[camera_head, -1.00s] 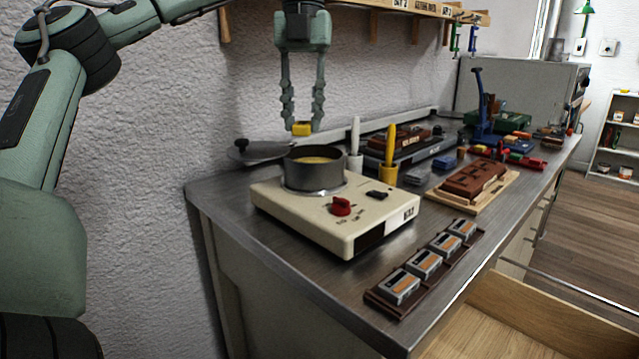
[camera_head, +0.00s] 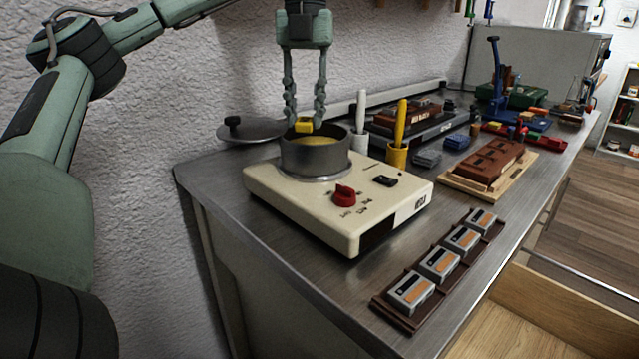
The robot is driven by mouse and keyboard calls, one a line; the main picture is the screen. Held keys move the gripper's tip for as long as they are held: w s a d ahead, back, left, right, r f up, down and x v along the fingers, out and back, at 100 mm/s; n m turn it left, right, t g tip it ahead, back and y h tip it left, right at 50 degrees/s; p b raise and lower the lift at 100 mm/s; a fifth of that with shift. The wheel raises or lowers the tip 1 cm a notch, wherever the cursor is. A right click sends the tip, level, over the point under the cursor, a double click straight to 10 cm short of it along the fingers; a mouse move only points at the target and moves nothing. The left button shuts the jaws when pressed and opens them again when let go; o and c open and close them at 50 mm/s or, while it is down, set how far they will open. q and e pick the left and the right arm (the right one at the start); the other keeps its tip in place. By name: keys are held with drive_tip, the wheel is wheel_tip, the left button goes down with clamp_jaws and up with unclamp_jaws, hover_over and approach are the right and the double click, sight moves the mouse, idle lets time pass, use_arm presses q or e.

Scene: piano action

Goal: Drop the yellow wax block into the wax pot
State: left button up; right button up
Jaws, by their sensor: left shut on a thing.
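The yellow wax block (camera_head: 304,125) is held between the fingertips of my left gripper (camera_head: 304,117), which points straight down and is shut on it. The block is just above the mouth of the wax pot (camera_head: 314,160), over its back part. The pot is a grey round pan with yellow wax inside, and it sits on a cream heater (camera_head: 300,200) with a red knob. I cannot tell the exact gap between block and rim. My right gripper does not show.
The pot lid (camera_head: 250,132) lies behind the heater at left. A white holder (camera_head: 360,140) and a yellow holder (camera_head: 397,155) stand right of the pot. A tray of grey-orange boxes (camera_head: 438,262) lies at the front. A brown block on a board (camera_head: 488,165) is at right.

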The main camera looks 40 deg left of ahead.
use_arm(q)
drive_tip(key=shift+f, duration=0.4)
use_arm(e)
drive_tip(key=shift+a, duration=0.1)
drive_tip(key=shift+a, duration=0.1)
use_arm(q)
drive_tip(key=o, duration=0.9)
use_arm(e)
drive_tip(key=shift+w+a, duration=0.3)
use_arm(q)
drive_tip(key=shift+o, duration=0.2)
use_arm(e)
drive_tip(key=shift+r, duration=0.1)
use_arm(q)
wheel_tip(320, 180, up, 12)
drive_tip(key=w, duration=0.1)
drive_tip(key=shift+a, duration=0.45)
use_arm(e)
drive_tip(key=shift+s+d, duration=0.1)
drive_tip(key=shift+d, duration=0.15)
